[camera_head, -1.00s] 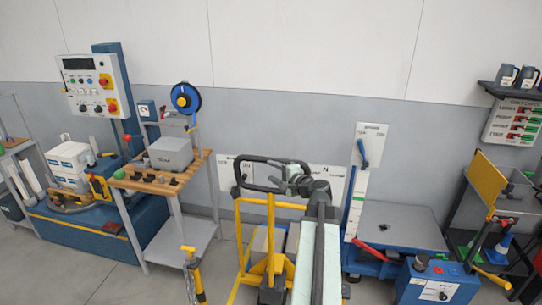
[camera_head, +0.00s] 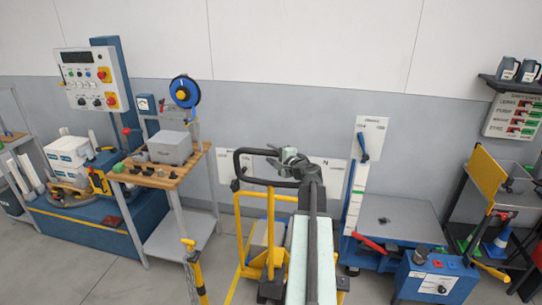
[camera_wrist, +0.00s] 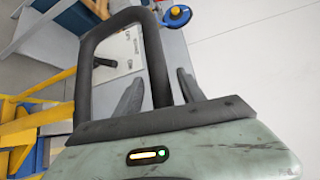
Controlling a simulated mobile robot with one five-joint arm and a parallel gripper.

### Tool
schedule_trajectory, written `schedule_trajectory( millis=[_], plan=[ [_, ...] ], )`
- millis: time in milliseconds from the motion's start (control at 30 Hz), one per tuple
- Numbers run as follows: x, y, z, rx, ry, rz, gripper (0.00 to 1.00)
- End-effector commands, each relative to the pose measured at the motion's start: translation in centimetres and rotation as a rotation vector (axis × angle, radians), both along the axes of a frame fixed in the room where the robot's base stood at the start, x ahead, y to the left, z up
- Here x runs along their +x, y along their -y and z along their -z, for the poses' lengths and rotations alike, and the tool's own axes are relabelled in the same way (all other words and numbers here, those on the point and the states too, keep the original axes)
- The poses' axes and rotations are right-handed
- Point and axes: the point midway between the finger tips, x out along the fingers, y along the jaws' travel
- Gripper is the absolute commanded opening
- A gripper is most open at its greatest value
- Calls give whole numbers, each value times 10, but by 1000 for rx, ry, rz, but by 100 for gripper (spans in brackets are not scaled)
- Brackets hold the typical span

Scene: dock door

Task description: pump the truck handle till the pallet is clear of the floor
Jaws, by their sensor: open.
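The yellow pallet truck (camera_head: 268,260) stands low in the middle of the head view. Its black loop handle (camera_head: 238,160) rises at the top of the yellow mast and fills the left of the wrist view (camera_wrist: 88,60). My gripper (camera_head: 279,164) is at the right side of the loop. In the wrist view its two dark fingers (camera_wrist: 160,88) stand apart, with one bar of the loop appearing to pass between them. They are not closed on it. I cannot make out the pallet or its height above the floor; my arm covers part of the truck.
A wooden-topped bench (camera_head: 165,175) with a grey box (camera_head: 170,147) stands left. A blue lift table (camera_head: 400,218) and blue control box (camera_head: 425,275) stand right. A yellow post (camera_head: 195,275) stands at the front. A wall is close behind.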

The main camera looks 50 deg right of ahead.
Motion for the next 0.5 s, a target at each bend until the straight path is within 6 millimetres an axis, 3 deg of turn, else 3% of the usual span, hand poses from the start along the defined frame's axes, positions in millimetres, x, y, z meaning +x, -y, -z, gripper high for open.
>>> schedule_trajectory(
  millis=[67,200,233,500],
  plan=[
    [0,0,0,0,0,0,44],
    [0,0,0,0,0,0,5],
    [0,0,0,0,0,0,0],
    [0,-1,0,-1,-1,-1,0]
  ],
)
